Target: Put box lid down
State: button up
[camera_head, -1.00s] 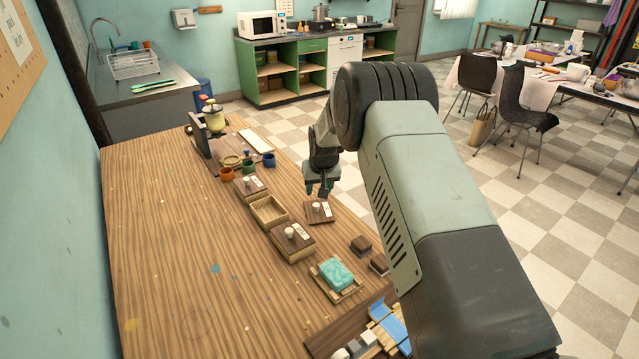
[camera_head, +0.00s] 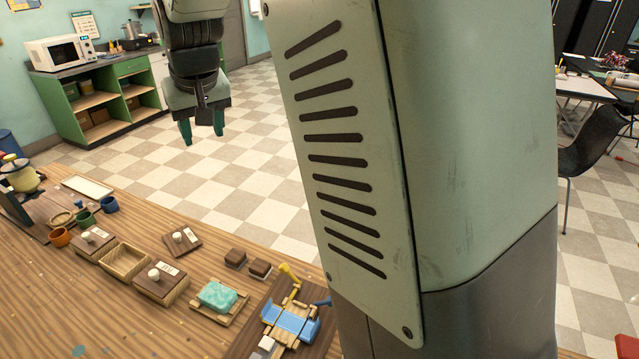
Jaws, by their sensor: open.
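A dark wooden box lid (camera_head: 182,242) with a white knob and a white label lies on the table behind the row of boxes. An open, lidless wooden box (camera_head: 124,262) stands in the middle of the row, and looks empty. A lidded box (camera_head: 161,284) stands to its right and another lidded box (camera_head: 93,243) to its left, each with a knob and label. My gripper (camera_head: 203,132) is open and empty, fingers pointing down, in the air well above and beyond the table's far edge in the picture. It is apart from the lid.
A turquoise soap bar (camera_head: 218,296) sits on a wooden dish. Two dark brown blocks (camera_head: 248,264) lie near the far edge. Small cups (camera_head: 84,219), a white tray (camera_head: 88,187) and a blue-and-wood device (camera_head: 290,323) are also on the table. My arm hides the right side.

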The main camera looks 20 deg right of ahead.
jog(key=s+d+r+m, duration=0.1)
jog(key=s+d+r, duration=0.3)
jog(key=s, duration=0.5)
jog(key=s+d+r, duration=0.3)
jog(key=s+d, duration=0.1)
jog(key=s, duration=0.5)
jog(key=s+d+f+m+h, duration=0.1)
jog(key=s+d+f, duration=0.1)
jog(key=s, duration=1.1)
jog(key=shift+d+t, duration=0.3)
jog(key=shift+d, duration=0.2)
